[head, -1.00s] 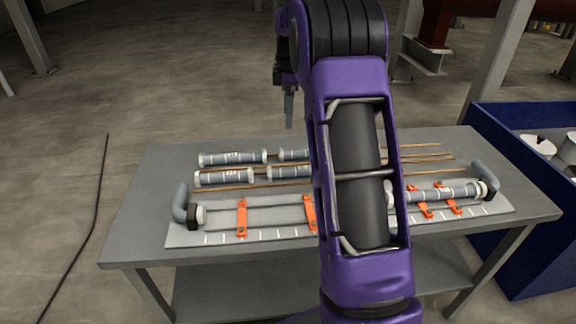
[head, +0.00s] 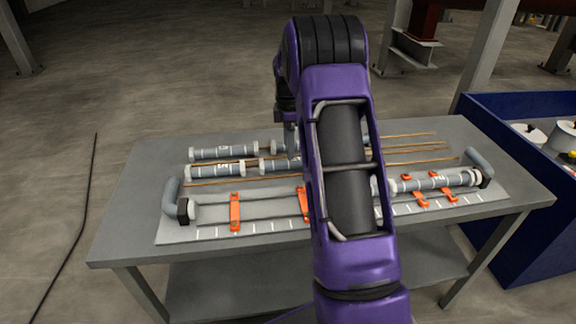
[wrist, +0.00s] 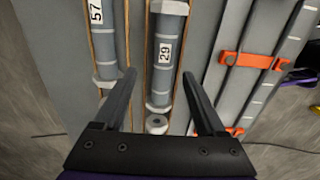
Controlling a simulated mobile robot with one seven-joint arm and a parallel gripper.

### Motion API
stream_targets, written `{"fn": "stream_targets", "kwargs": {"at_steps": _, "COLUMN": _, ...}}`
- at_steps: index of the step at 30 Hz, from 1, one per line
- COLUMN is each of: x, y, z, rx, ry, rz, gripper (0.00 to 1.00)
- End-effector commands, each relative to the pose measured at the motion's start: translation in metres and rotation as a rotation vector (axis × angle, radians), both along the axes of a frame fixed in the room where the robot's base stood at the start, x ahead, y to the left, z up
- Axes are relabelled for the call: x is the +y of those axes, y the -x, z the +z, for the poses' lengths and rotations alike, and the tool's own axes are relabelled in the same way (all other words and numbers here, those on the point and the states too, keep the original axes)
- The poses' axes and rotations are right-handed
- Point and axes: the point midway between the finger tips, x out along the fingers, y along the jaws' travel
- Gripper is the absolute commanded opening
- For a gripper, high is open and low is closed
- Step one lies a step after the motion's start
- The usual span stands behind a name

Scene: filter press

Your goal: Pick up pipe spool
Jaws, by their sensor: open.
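Several grey pipe spools with white end flanges lie in two rows on the grey table: a back left one (head: 224,152), a front left one (head: 214,171), and others partly hidden by my arm. In the wrist view, a spool labelled 29 (wrist: 162,75) lies between the fingers of my gripper (wrist: 159,74), and a spool labelled 57 (wrist: 107,45) lies left of it. My gripper is open, its fingers either side of spool 29 in the picture. Contact and height above it cannot be told. In the head view my gripper (head: 291,145) is largely hidden behind my arm.
Thin copper-coloured rods (head: 410,147) lie beside the spools. A fixture plate (head: 270,233) with orange clamps (head: 235,212) runs along the front; a spool (head: 435,182) sits in its right side. A blue bin (head: 530,220) stands at the right.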

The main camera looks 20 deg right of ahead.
Motion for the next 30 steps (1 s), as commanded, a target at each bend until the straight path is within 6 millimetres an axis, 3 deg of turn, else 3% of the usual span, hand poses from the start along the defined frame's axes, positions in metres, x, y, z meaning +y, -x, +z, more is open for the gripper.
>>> {"fn": "stream_targets", "kwargs": {"at_steps": 10, "x": 0.004, "y": 0.005, "z": -0.047, "rx": 0.002, "ry": -0.001, "rz": 0.0, "gripper": 0.73}}
{"fn": "stream_targets", "kwargs": {"at_steps": 18, "x": 0.004, "y": 0.004, "z": -0.05, "rx": 0.001, "ry": 0.0, "rz": 0.0, "gripper": 0.71}}
{"fn": "stream_targets", "kwargs": {"at_steps": 30, "x": 0.004, "y": 0.004, "z": -0.049, "rx": 0.0, "ry": 0.0, "rz": 0.0, "gripper": 0.0}}
